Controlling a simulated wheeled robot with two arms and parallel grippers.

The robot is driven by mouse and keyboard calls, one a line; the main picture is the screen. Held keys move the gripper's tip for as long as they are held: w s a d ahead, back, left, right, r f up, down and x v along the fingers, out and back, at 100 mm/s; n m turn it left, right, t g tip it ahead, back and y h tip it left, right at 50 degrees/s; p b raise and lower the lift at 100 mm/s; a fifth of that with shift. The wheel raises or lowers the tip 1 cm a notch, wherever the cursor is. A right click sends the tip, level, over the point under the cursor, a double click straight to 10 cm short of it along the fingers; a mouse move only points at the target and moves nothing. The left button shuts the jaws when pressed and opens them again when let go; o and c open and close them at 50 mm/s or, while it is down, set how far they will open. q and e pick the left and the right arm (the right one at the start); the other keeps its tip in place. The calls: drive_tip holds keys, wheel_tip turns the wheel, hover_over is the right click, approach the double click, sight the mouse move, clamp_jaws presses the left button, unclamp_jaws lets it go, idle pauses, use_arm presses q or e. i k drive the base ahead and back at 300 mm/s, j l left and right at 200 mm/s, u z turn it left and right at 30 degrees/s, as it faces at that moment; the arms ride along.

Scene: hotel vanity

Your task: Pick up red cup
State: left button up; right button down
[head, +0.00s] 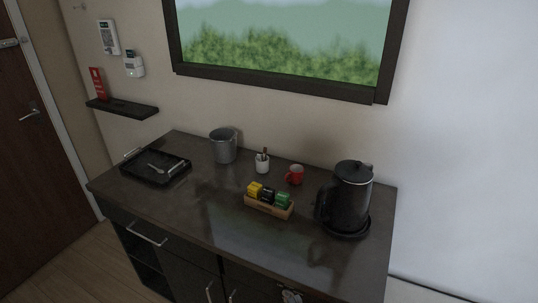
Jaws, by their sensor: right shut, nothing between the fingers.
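The red cup (295,175) stands upright on the dark vanity top (210,215), toward the back, with its handle on the left side. It stands apart from the kettle and the tea box. Only a small part of my right gripper (291,296) shows at the bottom edge of the head view, in front of the cabinet and well away from the cup. It is shut and empty. My left gripper is not in view.
A black kettle (347,200) stands right of the cup. A wooden tea box (268,207) with colored packets is in front of it. A white holder (262,164) and a metal bucket (223,147) stand left. A black tray (148,177) lies at far left. The front middle is clear.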

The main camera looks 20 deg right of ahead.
sight(297, 170)
drive_tip(key=i+j+z, duration=0.15)
drive_tip(key=z, duration=0.3)
drive_tip(key=i+j+z, duration=0.1)
drive_tip(key=j+z, duration=0.15)
drive_tip(key=z, duration=0.2)
